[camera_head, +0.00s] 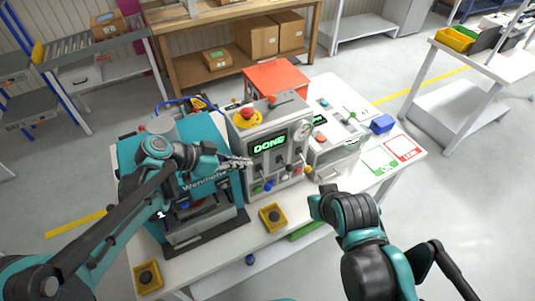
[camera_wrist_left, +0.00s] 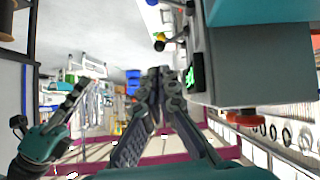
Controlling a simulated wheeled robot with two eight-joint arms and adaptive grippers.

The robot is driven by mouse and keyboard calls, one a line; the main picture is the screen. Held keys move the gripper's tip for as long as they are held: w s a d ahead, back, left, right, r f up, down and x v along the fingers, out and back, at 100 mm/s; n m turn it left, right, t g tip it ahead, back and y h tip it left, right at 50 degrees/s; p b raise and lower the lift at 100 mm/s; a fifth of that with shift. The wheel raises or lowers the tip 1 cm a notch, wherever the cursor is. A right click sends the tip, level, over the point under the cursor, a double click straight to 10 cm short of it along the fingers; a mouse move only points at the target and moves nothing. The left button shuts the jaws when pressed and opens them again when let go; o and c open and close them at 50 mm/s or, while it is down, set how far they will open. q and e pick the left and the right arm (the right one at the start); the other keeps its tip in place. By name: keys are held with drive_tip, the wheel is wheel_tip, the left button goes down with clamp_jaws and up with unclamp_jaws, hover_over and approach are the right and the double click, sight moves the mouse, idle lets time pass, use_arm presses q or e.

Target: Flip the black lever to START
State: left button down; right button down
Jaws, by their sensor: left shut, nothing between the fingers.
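The grey control box (camera_head: 270,125) stands on the white table with its display (camera_head: 268,144) reading DONE in green. Small dark levers (camera_head: 279,160) sit on its front below the display; which one is the START lever, and its position, is too small to tell. My left gripper (camera_head: 250,161) is shut and empty, its tips close to the box's front left of the levers. In the left wrist view its fingers (camera_wrist_left: 160,75) are together beside the grey box (camera_wrist_left: 245,75). My right arm is at the lower right; its gripper (camera_wrist_left: 82,88) shows in the left wrist view, finger state unclear.
A teal machine (camera_head: 205,160) stands left of the box, close under my left arm. A red emergency button (camera_head: 247,114) on a yellow base tops the box. A yellow button box (camera_head: 272,217) sits in front.

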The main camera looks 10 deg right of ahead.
use_arm(q)
drive_tip(key=shift+d+r, duration=0.1)
idle(0.3)
drive_tip(key=b, duration=0.3)
approach(285, 164)
drive_tip(key=d+f, duration=0.1)
drive_tip(key=d, duration=0.2)
drive_tip(key=s+d+f, duration=0.1)
drive_tip(key=d, duration=0.1)
drive_tip(key=shift+d+f, duration=0.1)
drive_tip(key=shift+f, duration=0.25)
